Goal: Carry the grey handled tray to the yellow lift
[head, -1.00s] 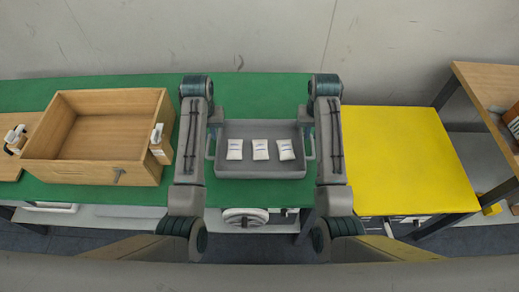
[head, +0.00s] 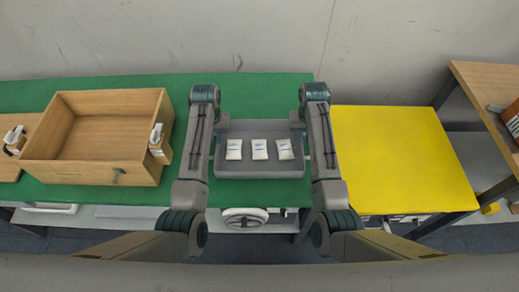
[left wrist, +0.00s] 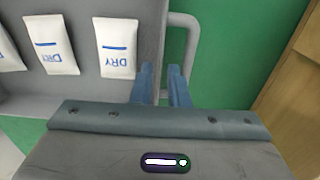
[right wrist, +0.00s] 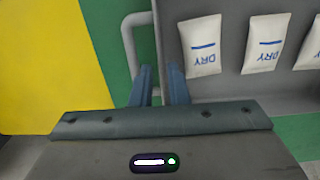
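The grey handled tray (head: 258,128) lies on the green table (head: 262,95), holding three white packets marked DRY (head: 260,149). The yellow lift (head: 400,160) is to the right of the table. My left gripper (left wrist: 162,82) is open over the tray's left side, its fingers near the left handle (left wrist: 191,50). My right gripper (right wrist: 160,82) is open over the right side, its fingers near the right handle (right wrist: 130,50). Whether the fingers reach down around the bars, I cannot tell.
A wooden box (head: 95,170) stands on the left of the table, with a small white device (head: 157,140) at its right side. A wooden shelf (head: 485,85) stands at the far right. The lift's top is clear.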

